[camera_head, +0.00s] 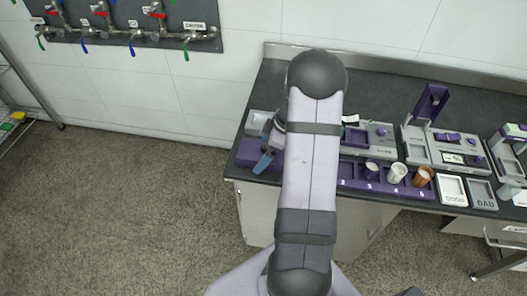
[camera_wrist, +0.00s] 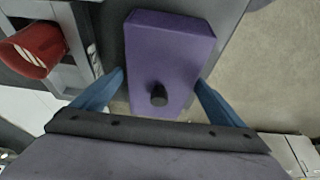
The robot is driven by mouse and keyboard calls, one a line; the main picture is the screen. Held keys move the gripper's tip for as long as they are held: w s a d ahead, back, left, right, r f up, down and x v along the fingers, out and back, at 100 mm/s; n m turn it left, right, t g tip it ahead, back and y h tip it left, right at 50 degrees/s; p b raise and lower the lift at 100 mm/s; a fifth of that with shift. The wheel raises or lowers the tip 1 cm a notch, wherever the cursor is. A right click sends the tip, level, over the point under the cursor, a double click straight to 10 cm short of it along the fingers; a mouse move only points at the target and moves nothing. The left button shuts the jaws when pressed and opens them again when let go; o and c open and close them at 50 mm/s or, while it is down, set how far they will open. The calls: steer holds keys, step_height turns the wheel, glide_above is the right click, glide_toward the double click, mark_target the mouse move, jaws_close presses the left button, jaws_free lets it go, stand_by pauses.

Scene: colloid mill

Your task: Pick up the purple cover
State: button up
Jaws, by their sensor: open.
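The purple cover (camera_wrist: 168,52) is a flat purple block with a short dark knob (camera_wrist: 158,97) near its lower end in the wrist view. My gripper (camera_wrist: 160,82) is open, with one blue finger on each side of the cover's lower part. I cannot tell whether the fingers touch it. In the head view, a blue finger of my gripper (camera_head: 264,161) shows at the left end of the table, by a purple block (camera_head: 248,153) that looks like the cover. My arm hides part of this area.
A red cup-like object (camera_wrist: 33,50) stands to the left in the wrist view. In the head view, a purple numbered rack (camera_head: 350,183) holds several cups. GOOD (camera_head: 452,201) and BAD (camera_head: 483,204) trays lie to the right. The floor left of the table is clear.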

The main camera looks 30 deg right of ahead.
mark_target(264, 145)
steer(key=shift+c, duration=0.3)
steer(key=c, duration=1.1)
step_height(264, 145, up, 10)
steer(key=shift+f+b, duration=0.1)
steer(key=shift+b, duration=0.95)
steer(key=shift+w+d+r+p, duration=0.25)
steer(key=shift+w+r+p, duration=0.05)
steer(key=shift+p, duration=0.05)
steer(key=w+d+r+p, duration=0.2)
steer(key=w+d+p, duration=0.8)
